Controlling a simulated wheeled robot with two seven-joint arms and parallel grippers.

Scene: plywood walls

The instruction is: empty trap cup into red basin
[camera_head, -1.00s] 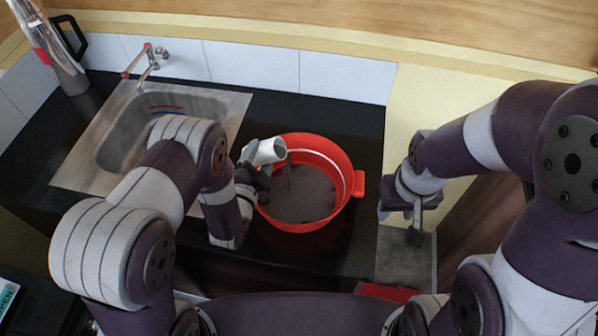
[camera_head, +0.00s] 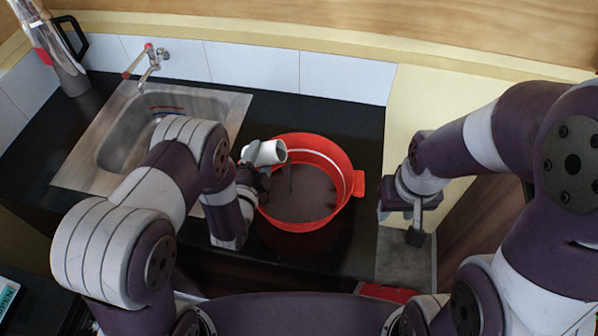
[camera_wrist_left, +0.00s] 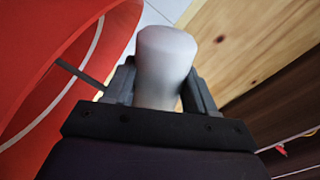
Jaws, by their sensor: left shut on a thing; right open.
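The white trap cup (camera_head: 263,153) lies tilted on its side at the left rim of the red basin (camera_head: 358,190), its open end towards the basin. My left gripper (camera_head: 256,172) is shut on the cup. In the left wrist view the cup (camera_wrist_left: 165,65) sits between the two fingers (camera_wrist_left: 160,90), with the red basin (camera_wrist_left: 30,60) to its left. The basin stands on the black counter and holds dark grey contents (camera_head: 298,195). I cannot see into the cup. My right gripper (camera_head: 414,222) is open and empty, to the right of the basin.
A steel sink (camera_head: 125,135) with a tap (camera_head: 148,62) is left of the basin. A steel jug with a black handle (camera_head: 55,60) stands in the back left corner. The black counter (camera_head: 350,125) is bare behind the basin. A tiled wall (camera_head: 345,77) bounds the back.

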